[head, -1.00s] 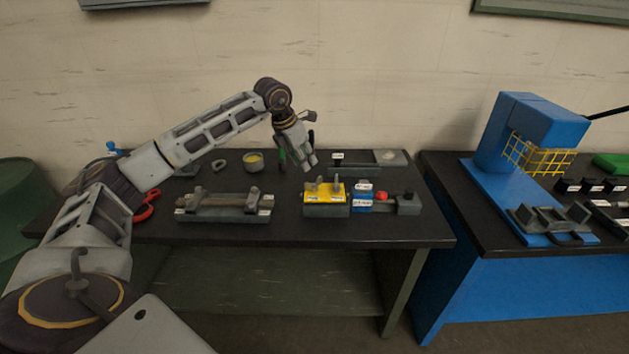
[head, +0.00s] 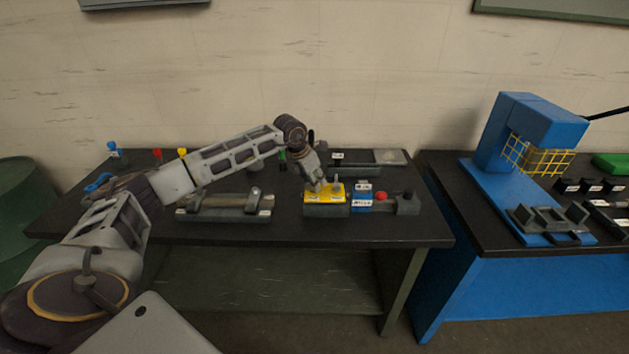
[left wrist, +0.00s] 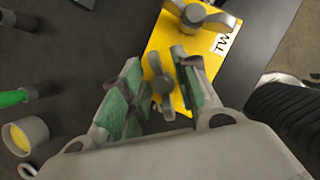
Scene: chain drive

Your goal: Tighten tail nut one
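The yellow-topped block (head: 324,197) stands on the dark table in the head view and carries two grey wing nuts. My left gripper (head: 318,184) is over its left part, where it hides the left nut. In the left wrist view, my left gripper (left wrist: 153,97) is open, its green-padded fingers on either side of one wing nut (left wrist: 161,85). A gap shows between the left finger and this nut; the right finger is close to it, and contact is unclear. The other wing nut (left wrist: 201,15) is beyond the fingers, beside a partly visible label. My right gripper is out of view.
Blue labelled blocks (head: 362,197) and a red knob (head: 381,196) stand just right of the yellow block. A grey fixture (head: 225,207) lies to the left. A blue press (head: 522,135) stands on the right table.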

